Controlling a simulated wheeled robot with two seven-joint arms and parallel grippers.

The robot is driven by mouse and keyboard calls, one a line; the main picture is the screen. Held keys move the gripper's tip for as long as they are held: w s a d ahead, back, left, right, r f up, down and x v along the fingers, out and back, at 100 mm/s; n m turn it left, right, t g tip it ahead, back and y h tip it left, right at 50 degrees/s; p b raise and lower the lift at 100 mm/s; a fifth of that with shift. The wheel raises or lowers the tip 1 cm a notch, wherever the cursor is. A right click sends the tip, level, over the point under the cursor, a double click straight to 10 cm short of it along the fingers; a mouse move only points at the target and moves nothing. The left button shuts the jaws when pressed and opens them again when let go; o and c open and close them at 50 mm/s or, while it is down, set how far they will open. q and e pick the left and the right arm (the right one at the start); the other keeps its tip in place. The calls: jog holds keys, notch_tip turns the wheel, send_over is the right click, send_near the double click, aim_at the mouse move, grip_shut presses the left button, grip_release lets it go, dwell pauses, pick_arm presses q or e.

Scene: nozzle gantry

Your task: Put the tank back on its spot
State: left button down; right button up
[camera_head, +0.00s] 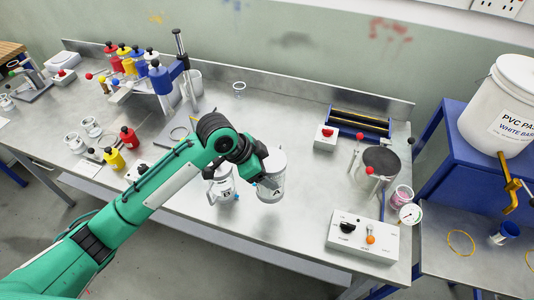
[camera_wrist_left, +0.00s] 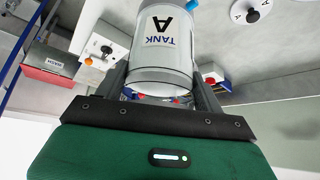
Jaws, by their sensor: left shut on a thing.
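A clear tank labelled "TANK A" (camera_head: 272,178) is in my left gripper (camera_head: 256,176), over the front middle of the bench. In the left wrist view the tank (camera_wrist_left: 163,38) sits between the two fingers of my left gripper (camera_wrist_left: 162,75), its label upside down in the picture. The fingers are shut on its sides. I cannot tell whether its base touches the bench. A second clear tank (camera_head: 221,188) stands just left of it, partly behind my arm. My right gripper is not in view. No marked spot for the tank can be made out for certain.
A control box (camera_head: 362,238) with a black knob stands at the bench's front right. A dark round plate (camera_head: 381,161) with red-knobbed levers is behind it. Coloured bottles (camera_head: 126,60) and a blue column (camera_head: 160,80) stand back left. The bench (camera_head: 300,120) is clear behind the tank.

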aim_at(266, 193)
pick_arm(q)
notch_tip(266, 193, down, 6)
jog(key=shift+p, duration=0.6)
notch_tip(266, 193, down, 4)
jog(key=shift+f+p, duration=0.1)
jog(key=shift+p, duration=0.5)
jog(key=shift+f, duration=0.2)
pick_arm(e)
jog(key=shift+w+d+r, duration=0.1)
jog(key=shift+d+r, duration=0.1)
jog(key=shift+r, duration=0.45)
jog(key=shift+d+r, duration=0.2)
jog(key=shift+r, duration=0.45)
pick_arm(q)
jog(key=c, duration=0.6)
grip_release()
jog(key=shift+f, duration=0.15)
jog(key=o, duration=0.4)
jog(key=shift+c, duration=0.2)
jog(key=shift+o, duration=0.2)
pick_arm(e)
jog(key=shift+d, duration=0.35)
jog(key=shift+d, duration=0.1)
